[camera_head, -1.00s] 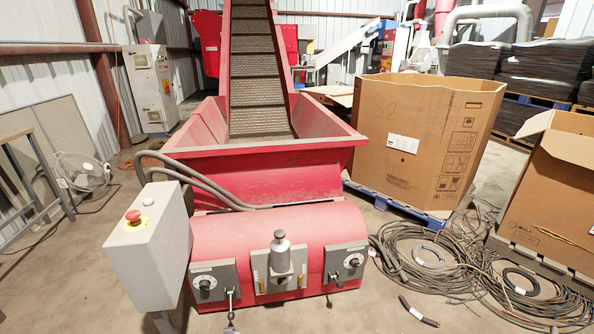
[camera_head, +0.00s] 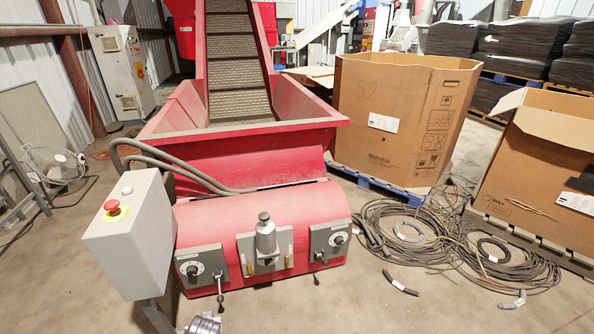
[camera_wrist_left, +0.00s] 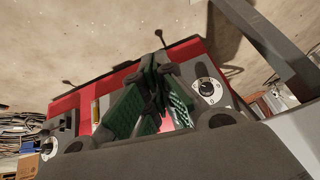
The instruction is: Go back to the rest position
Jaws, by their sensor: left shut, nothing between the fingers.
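In the left wrist view the green-padded fingers of my left gripper (camera_wrist_left: 148,98) are shut and empty. They are seen over the red machine front (camera_wrist_left: 192,50), which appears upside down, with a dial panel (camera_wrist_left: 207,92) beside the fingers. Whether they touch the machine cannot be told. In the head view a small silver part shows at the bottom edge, and I cannot tell what it is. My right gripper is in neither view. A red hopper (camera_head: 240,158) with a conveyor belt (camera_head: 232,80) stands ahead.
A grey control box (camera_head: 130,235) with a red stop button stands at the left of the hopper. A big cardboard box (camera_head: 400,120) is on a blue pallet (camera_head: 392,192). Cable coils (camera_head: 455,240) and short cable pieces (camera_head: 400,283) lie on the floor at right.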

